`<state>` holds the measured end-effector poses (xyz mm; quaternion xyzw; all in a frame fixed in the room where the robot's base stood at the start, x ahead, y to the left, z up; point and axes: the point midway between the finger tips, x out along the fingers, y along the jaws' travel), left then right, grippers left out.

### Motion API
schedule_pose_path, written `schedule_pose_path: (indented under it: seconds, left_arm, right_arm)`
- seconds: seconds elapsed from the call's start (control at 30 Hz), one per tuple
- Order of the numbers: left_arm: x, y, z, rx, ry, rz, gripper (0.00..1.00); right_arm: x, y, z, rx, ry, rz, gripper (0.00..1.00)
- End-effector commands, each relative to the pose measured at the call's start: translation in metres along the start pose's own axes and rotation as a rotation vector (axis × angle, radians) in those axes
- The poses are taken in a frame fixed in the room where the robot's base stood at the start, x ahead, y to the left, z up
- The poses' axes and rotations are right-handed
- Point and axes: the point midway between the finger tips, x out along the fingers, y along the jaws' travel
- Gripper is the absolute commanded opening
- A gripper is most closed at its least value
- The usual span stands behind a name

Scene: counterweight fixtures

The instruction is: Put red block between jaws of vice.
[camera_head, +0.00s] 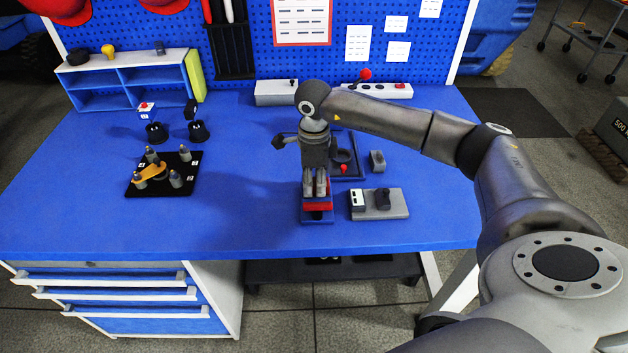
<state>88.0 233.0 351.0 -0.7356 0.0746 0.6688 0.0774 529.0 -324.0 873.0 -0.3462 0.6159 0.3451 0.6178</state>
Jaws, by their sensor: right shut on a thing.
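My right gripper (316,194) points straight down near the front middle of the blue table and is shut on the red block (319,208). The block is low, directly over a small blue base (317,220) with a dark spot. I cannot tell whether the block rests on that base. My fingers hide part of the block. I cannot make out the vice for certain. A grey plate (398,210) with a white piece and a dark upright piece lies just to the right. A dark fixture with a red knob (344,168) stands behind my gripper, partly hidden. My left gripper is out of view.
A black plate with pegs (135,189) and an orange link lies at the left. Two dark round pieces (197,132) stand behind it. A blue shelf (128,88) stands at the back left. A small grey block (377,161) stands right of my gripper. The table's left front is clear.

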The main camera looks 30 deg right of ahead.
Motion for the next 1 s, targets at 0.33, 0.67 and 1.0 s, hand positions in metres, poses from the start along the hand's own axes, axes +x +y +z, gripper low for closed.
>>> schedule_pose_path:
  seconds: [0.33,0.67,1.0]
  left_arm:
    - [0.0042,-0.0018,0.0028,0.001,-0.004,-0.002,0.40]
    - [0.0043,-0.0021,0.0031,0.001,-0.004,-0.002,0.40]
    - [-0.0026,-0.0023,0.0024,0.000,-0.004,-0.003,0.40]
  right_arm:
    - [0.0102,0.0025,-0.0011,-0.001,0.007,0.007,0.44]
    - [0.0110,0.0030,-0.0014,-0.002,0.008,0.009,0.51]
    - [0.0020,0.0023,-0.0013,-0.001,0.007,0.007,0.51]
